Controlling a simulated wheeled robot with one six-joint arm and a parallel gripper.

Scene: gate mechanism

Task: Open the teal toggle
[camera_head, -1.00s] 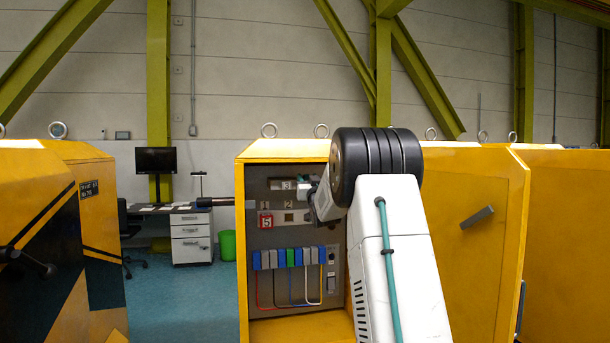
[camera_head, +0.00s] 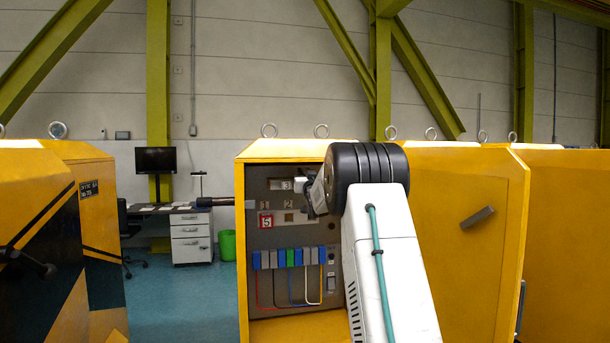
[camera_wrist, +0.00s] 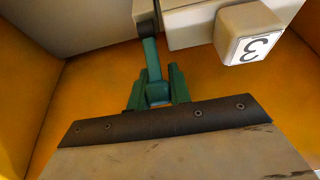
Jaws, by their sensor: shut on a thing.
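The teal toggle (camera_wrist: 151,60) shows in the wrist view as a narrow lever hanging from a dark pivot on a pale housing. My gripper (camera_wrist: 157,88) has its two dark green fingers on either side of the toggle's free end and is shut on it. In the head view my arm's black wrist joint and white link stand in front of the open cabinet's upper right. They hide the toggle and most of my gripper there.
A block marked 3 (camera_wrist: 249,34) sits close beside the toggle. The yellow cabinet (camera_head: 470,235) holds a grey panel with a red block marked 5 (camera_head: 266,221) and a row of coloured switches (camera_head: 290,258).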

